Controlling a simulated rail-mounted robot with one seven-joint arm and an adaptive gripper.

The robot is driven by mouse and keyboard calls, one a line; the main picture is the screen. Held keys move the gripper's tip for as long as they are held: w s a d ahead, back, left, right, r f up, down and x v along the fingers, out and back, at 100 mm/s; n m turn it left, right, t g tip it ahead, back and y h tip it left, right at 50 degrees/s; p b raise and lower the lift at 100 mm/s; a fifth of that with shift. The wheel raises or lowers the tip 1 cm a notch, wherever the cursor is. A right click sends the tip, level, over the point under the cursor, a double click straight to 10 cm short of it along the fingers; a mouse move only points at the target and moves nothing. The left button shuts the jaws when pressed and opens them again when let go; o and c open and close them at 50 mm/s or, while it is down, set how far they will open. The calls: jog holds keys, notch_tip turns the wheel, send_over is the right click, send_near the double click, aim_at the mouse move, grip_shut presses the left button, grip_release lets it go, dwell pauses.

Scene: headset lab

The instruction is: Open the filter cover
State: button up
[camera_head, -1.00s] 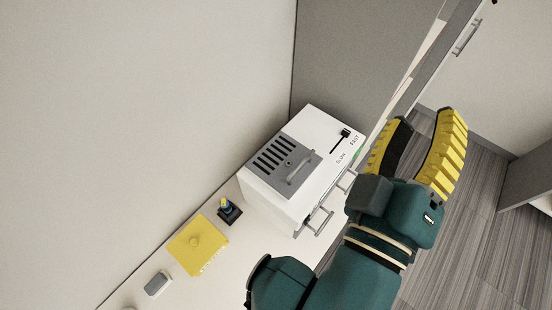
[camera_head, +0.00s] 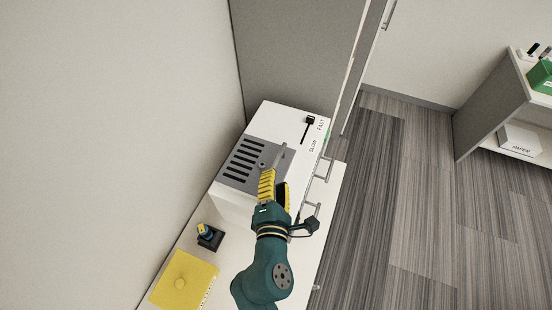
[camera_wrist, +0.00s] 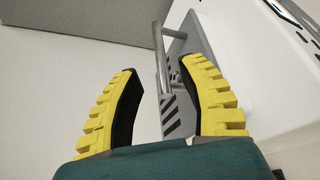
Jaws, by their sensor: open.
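The filter cover (camera_head: 238,170) is a grey slotted plate on top of a white box-shaped machine (camera_head: 285,117). It lies flat and looks closed. Its silver bar handle (camera_head: 281,156) stands along its right side, partly hidden by my gripper in the head view. My gripper (camera_head: 276,177) is open at the cover's right edge, beside the handle. In the wrist view, my open yellow-and-black fingers (camera_wrist: 160,70) have the handle bar (camera_wrist: 160,58) showing between them. I cannot tell whether a finger touches the bar. Part of the cover (camera_wrist: 189,45) shows beyond them.
A black slider (camera_head: 309,122) marked SLOW and FAST is on the machine's top. Handles (camera_head: 324,169) stick out from its front. A wall rises behind.

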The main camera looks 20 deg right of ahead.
aim_at(277, 160)
jog(key=x, duration=0.7)
jog(key=shift+w+d, duration=0.1)
jog(key=shift+w, duration=0.1)
grip_shut()
